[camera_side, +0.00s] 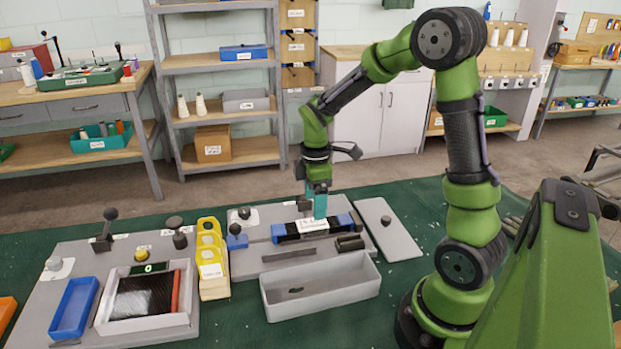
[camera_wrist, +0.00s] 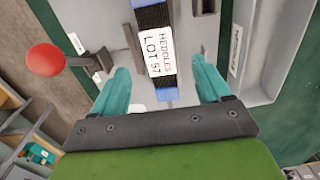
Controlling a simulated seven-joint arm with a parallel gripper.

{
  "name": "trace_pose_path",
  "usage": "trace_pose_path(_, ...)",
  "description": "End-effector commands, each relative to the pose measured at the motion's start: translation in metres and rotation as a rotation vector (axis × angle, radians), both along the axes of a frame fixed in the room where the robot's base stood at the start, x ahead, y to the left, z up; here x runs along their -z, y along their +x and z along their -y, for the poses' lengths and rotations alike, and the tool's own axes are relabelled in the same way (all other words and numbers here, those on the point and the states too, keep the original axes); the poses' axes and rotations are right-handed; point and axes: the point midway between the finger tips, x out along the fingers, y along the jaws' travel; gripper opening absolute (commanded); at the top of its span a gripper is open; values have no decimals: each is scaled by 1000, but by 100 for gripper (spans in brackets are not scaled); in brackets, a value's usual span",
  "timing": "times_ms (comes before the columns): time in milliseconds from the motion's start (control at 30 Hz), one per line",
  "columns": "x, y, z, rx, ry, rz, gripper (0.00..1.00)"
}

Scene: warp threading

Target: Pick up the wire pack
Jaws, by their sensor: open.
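The wire pack (camera_side: 290,232) appears to be the dark bundle with blue ends and a white label. It lies on a grey fixture plate in the side view. In the wrist view the pack (camera_wrist: 160,52) runs up the middle, and its label appears to read "HEDDLES LOT 57". My gripper (camera_side: 319,212) points down just over the pack. In the wrist view my gripper (camera_wrist: 158,70) is open, with one teal finger on each side of the pack and a gap on both sides. The fingertips' exact height against the pack is hard to tell.
An empty grey bin (camera_side: 320,291) stands in front of the plate. Yellow holders (camera_side: 211,262) and a tray of dark strands (camera_side: 146,297) are to the left. A grey panel (camera_side: 388,229) lies to the right. A red knob (camera_wrist: 45,59) shows left of the fingers.

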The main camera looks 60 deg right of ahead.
Motion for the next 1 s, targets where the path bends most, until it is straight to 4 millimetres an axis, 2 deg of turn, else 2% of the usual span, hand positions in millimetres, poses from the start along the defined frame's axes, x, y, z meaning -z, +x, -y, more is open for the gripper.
trace_pose_path(267, 23, 0, 0, 1, 1, -2, 77)
trace_pose_path(500, 58, 0, 2, 1, 1, -2, 77)
trace_pose_path(633, 65, 1, 2, 1, 0, 0, 77)
trace_pose_path(833, 66, 1, 2, 1, 0, 1, 77)
trace_pose_path(1000, 65, 1, 2, 1, 0, 1, 51)
